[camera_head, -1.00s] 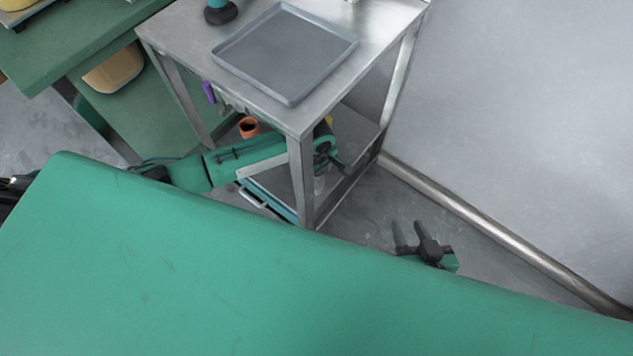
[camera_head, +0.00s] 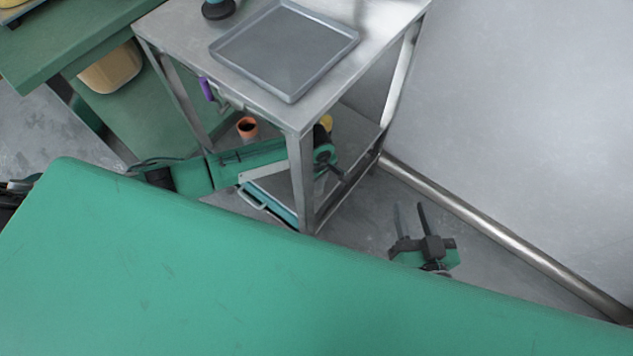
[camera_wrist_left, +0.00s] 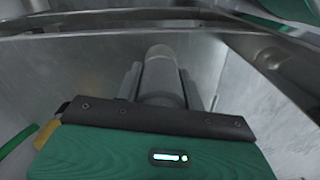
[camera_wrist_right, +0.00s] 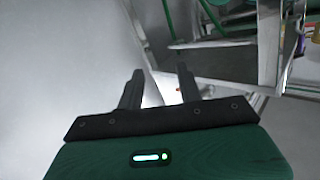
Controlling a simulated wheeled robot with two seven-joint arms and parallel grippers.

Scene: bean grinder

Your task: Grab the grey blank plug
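The grey blank plug (camera_wrist_left: 162,72) is a smooth grey cylinder in the middle of the left wrist view. My left gripper (camera_wrist_left: 162,85) has one finger on each side of it, and the plug fills the gap with no clear space showing. In the head view my left gripper (camera_head: 333,168) is at the lower shelf of the metal table, behind its front leg, and the plug cannot be made out there. My right gripper (camera_head: 412,218) is open and empty over the floor; it also shows in the right wrist view (camera_wrist_right: 158,90).
The metal table (camera_head: 380,45) carries a grey tray (camera_head: 285,48). An orange cup (camera_head: 247,127) and a yellow item (camera_head: 326,122) are by its lower shelf. A purple-handled tool (camera_head: 207,89) hangs at its edge. A wall (camera_head: 530,130) rises on the right.

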